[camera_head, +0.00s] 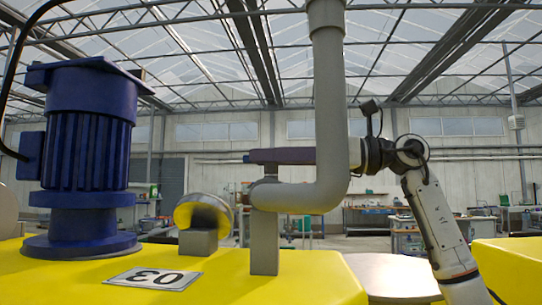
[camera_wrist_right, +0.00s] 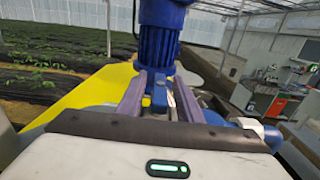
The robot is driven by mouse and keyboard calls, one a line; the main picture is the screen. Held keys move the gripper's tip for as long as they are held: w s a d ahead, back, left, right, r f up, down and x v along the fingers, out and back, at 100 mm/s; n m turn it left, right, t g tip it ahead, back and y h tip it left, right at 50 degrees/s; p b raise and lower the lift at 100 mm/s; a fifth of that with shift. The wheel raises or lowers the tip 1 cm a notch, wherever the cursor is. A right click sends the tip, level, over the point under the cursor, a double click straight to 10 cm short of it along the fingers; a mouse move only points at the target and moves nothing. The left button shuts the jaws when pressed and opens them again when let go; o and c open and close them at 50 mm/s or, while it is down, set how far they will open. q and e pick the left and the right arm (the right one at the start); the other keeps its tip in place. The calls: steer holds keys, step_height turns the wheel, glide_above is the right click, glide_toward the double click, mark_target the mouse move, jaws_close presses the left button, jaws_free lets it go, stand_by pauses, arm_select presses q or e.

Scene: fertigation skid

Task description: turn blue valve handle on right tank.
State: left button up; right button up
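A yellow tank (camera_head: 300,290) carries a large blue motor (camera_head: 88,150) at left and a grey pipe (camera_head: 328,110) that bends at an elbow near the middle. My right gripper (camera_head: 255,157) reaches in from the right behind the pipe, pointing left, level above the tank top. The pipe hides part of it. In the right wrist view its two purple fingers (camera_wrist_right: 160,78) stand apart. A blue piece (camera_wrist_right: 159,95) shows between them, in line with the motor; I cannot tell whether it is the valve handle or touches a finger. My left gripper is out of view.
A round gauge (camera_head: 203,213) stands on a grey post between motor and pipe. A plate marked 03 (camera_head: 153,279) lies on the tank. Another yellow surface (camera_head: 510,265) is at right. Benches (camera_head: 410,235) stand far back.

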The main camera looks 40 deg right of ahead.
jaws_close()
steer(key=shift+w+r+n+g+y+p, duration=0.1)
steer(key=shift+r+n+g+y+p, duration=0.05)
steer(key=shift+n+g+y+p, duration=0.45)
steer(key=shift+n+g+y, duration=1.5)
steer(key=shift+g, duration=0.4)
jaws_free()
